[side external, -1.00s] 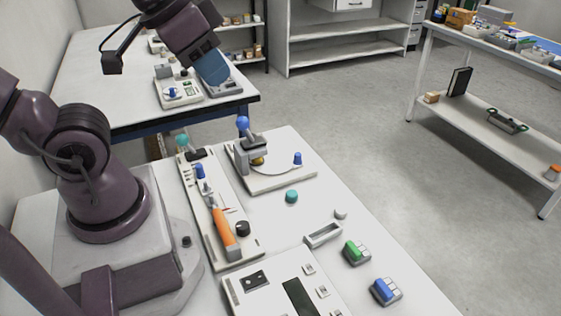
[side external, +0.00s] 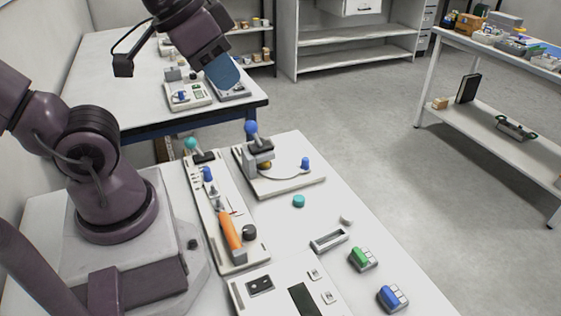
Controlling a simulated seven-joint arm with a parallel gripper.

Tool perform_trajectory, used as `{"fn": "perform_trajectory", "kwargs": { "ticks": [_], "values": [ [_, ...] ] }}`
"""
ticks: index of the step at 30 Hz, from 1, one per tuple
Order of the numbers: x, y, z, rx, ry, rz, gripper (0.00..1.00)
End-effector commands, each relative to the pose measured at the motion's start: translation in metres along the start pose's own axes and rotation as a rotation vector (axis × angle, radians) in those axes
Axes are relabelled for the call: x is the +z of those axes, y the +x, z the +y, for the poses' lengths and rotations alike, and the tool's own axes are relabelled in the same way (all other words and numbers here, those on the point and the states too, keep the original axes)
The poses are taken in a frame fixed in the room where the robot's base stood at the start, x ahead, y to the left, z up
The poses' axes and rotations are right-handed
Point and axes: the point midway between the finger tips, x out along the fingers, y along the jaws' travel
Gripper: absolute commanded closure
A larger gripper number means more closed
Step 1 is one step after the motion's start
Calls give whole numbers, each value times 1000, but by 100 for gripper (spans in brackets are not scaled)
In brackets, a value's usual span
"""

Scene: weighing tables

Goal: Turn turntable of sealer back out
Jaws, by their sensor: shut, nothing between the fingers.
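The sealer (side external: 317,181) stands on the near white table. It has a white base plate, a grey press head (side external: 259,148) with a blue ball knob (side external: 251,127) on top, and a round white turntable (side external: 285,172). A blue peg (side external: 305,163) stands on the turntable's right side, away from the press head. A gold piece (side external: 265,166) shows under the press head and is partly hidden by it. My gripper (side external: 224,76) is shut and empty, high up to the left of and beyond the sealer, touching nothing. Its blue fingers hang down.
Left of the sealer is a long panel with an orange handle (side external: 231,231) and a teal-knobbed lever (side external: 191,143). A teal cap (side external: 299,201), a grey tray (side external: 330,240) and green (side external: 362,257) and blue (side external: 393,296) blocks lie in front. A second table (side external: 95,85) with devices stands behind.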

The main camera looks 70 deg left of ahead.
Motion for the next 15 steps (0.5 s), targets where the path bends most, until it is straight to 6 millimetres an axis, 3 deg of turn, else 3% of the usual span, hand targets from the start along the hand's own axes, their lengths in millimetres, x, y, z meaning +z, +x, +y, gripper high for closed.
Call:
{"fn": "perform_trajectory", "kwargs": {
  "ticks": [2,8,15],
  "values": [
    [0,0,0,0,0,0,100],
    [3,13,-6,-12,-25,-64,54],
    [-19,58,-28,-37,-102,-266,54]
  ]
}}
